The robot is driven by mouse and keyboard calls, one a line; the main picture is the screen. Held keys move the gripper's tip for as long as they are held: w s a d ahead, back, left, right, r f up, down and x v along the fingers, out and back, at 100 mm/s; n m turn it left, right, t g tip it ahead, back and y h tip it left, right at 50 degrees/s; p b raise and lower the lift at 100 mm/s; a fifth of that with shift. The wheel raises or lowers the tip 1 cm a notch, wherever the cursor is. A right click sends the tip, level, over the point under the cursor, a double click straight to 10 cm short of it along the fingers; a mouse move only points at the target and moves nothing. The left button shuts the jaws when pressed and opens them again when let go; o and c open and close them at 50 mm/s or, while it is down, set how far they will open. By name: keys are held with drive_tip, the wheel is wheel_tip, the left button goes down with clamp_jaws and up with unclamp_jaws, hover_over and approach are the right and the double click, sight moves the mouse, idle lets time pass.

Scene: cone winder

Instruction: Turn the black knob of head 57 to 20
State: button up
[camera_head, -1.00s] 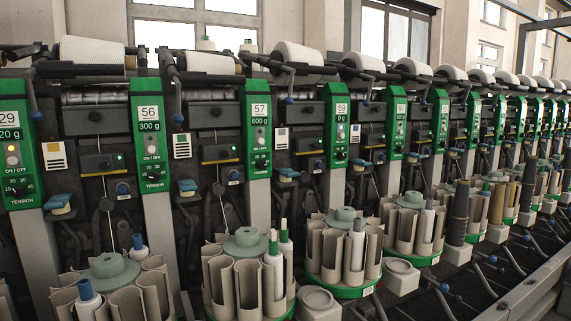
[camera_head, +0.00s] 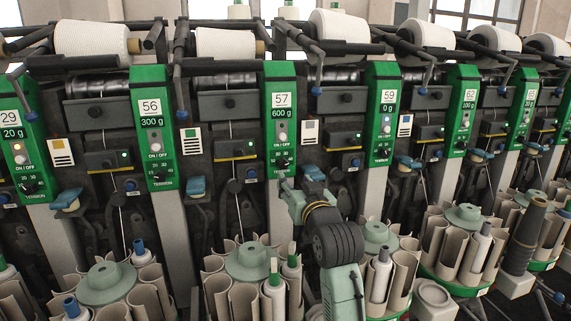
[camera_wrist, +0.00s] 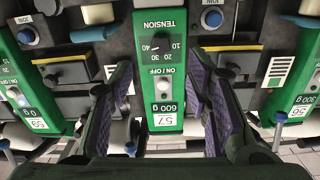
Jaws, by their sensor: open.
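The green panel of head 57 (camera_head: 281,108) stands in the middle of the head view, reading 600 g. Its black knob (camera_head: 283,164) is low on the panel, above the word TENSION. In the wrist view the panel appears upside down, with the knob (camera_wrist: 159,46) inside a scale of 10, 20, 30 and 40. The knob's exact setting is too small to read surely. My gripper (camera_wrist: 158,66) is open, its two fingers apart on either side of the panel, touching nothing that I can see. In the head view my arm reaches up to just below the knob.
The panels of head 56 (camera_head: 153,128) and head 59 (camera_head: 382,115) flank head 57. Bobbin magazines, one with a grey-green hub (camera_head: 247,262), stand below. A blue-grey lever (camera_head: 313,173) is close beside my gripper.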

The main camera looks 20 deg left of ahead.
sight(284, 166)
drive_tip(key=p+x, duration=0.2)
drive_tip(key=x, duration=0.7)
drive_tip(key=shift+a+p, duration=0.1)
drive_tip(key=shift+p, duration=0.2)
clamp_jaws()
